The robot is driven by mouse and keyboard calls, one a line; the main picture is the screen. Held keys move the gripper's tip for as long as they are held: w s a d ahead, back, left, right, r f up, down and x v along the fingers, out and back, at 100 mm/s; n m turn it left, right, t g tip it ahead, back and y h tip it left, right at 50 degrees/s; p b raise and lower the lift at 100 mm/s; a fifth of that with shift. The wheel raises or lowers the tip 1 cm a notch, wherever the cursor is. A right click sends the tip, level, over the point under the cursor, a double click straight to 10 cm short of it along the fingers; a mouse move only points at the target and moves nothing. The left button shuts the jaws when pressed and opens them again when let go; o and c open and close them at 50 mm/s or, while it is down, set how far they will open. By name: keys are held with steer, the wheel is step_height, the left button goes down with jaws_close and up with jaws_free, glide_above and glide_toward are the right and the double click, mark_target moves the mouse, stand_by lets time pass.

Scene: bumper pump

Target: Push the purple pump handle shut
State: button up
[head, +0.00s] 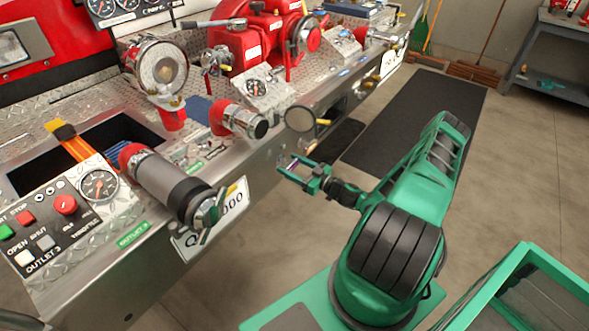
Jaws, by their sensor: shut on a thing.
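My gripper (288,165) is at the end of my green arm, just in front of the bumper's metal front face. It is shut on a small, thin purple piece, the pump handle (292,161), which shows only as a sliver at the fingertips. Most of the handle is hidden by the fingers, and its angle is too small to tell. The bumper (262,160) of the red fire truck runs from the lower left to the upper right.
A capped outlet pipe (170,185) and a round disc (299,119) jut out left of and above my gripper. A control panel (75,215) is at lower left. A dark mat (425,125) lies on open floor. A grey shelf (560,85) stands at upper right.

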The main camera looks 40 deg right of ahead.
steer(key=shift+w+a, duration=0.15)
steer(key=shift+w, duration=0.35)
steer(key=o, duration=1.5)
steer(key=shift+w, duration=0.1)
steer(key=v, duration=1)
steer(key=shift+s, duration=0.4)
